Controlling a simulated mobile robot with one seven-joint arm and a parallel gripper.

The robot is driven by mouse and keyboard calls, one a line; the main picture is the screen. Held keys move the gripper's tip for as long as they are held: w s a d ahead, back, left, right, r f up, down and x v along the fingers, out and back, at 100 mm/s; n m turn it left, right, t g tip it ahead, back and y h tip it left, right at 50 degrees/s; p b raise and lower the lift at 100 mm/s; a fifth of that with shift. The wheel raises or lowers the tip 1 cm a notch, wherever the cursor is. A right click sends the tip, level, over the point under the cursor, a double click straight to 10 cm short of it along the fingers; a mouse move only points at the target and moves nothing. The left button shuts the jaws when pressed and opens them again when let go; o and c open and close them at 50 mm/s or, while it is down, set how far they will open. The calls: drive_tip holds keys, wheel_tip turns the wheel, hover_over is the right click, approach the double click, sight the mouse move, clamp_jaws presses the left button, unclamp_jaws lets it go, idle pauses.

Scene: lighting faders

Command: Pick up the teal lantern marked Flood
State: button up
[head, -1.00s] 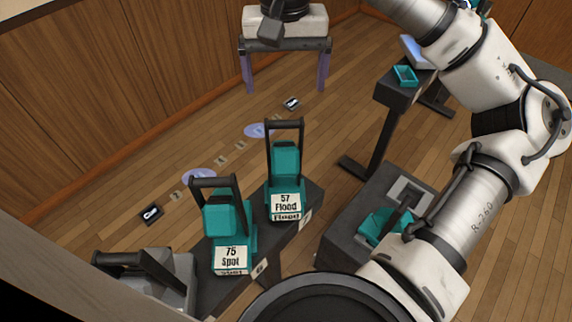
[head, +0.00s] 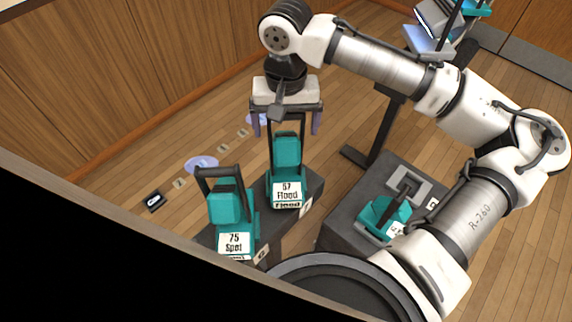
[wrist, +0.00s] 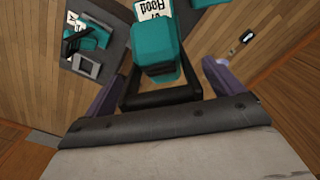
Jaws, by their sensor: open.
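The teal lantern marked 57 Flood (head: 287,160) stands upright on a dark stand in the head view, its black handle rising at the top. It also shows in the wrist view (wrist: 157,42), with its black handle near the fingers. My gripper (head: 286,122) is above the lantern; its two purple fingers (wrist: 162,84) are apart, one on each side of the handle in the wrist view. The gripper is open and empty. In the head view the handle's top is hidden behind the gripper. I cannot tell whether the fingers touch it.
A teal lantern marked 75 Spot (head: 229,212) stands to the left, close to Flood. Another teal lantern (head: 384,217) sits on a dark box (head: 345,228) at the right. A post rises behind. Open wood floor (head: 130,160) lies to the left.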

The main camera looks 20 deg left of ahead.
clamp_jaws()
idle(0.7)
